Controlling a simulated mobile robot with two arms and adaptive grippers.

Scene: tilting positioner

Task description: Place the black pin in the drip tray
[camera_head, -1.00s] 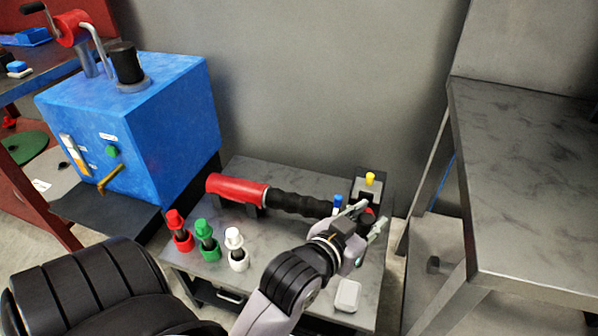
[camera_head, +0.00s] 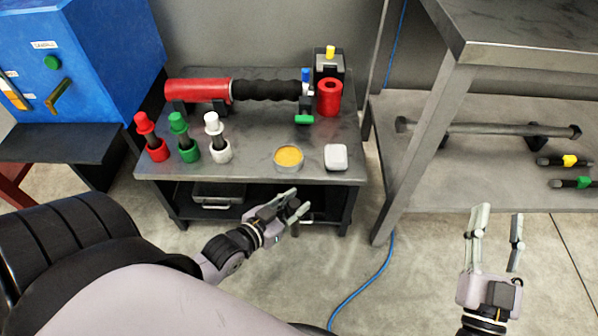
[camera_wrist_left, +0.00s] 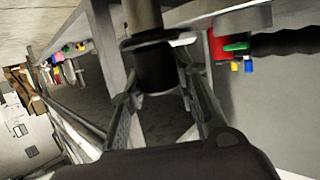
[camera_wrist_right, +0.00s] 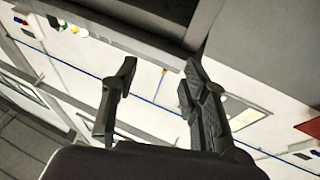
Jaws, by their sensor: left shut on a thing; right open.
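My left gripper (camera_head: 297,203) is shut in front of the small table's front edge. In the left wrist view its fingers close on the black pin (camera_wrist_left: 152,65), a dark round collar with a greyish shaft. In the head view the pin is small and hard to make out between the fingers. My right gripper (camera_head: 497,228) is open and empty at the lower right, far from both.
The small table (camera_head: 255,128) holds red, green and white pins (camera_head: 217,140) at its left, a red-and-black tool (camera_head: 240,90), a red ring (camera_head: 329,97), a yellow-filled dish (camera_head: 288,158) and a white block (camera_head: 336,157). A metal rack (camera_head: 425,150) stands right. My left arm crosses the lower left.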

